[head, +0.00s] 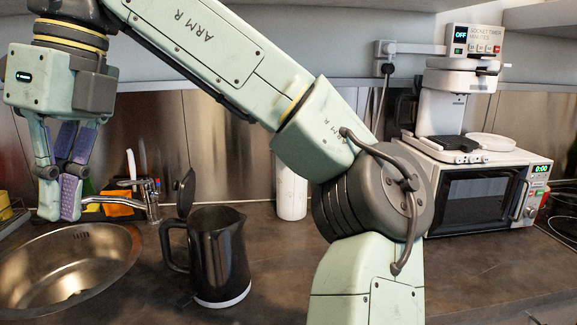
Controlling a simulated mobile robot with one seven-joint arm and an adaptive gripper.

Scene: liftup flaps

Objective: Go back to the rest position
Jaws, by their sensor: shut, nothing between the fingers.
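My gripper (62,200) hangs at the upper left, pointing down in front of the faucet and above the back of the sink. Its purple-padded fingers are shut and hold nothing. My arm arches from the lower middle up over the counter to the left. No object of the task's own is named.
A round metal sink (100,262) lies below my gripper, with a faucet (150,200) behind. A black kettle (215,255) with its lid up stands beside it. A white cylinder (291,192) stands behind my arm. A microwave (480,195) carrying a coffee machine (440,105) stands right.

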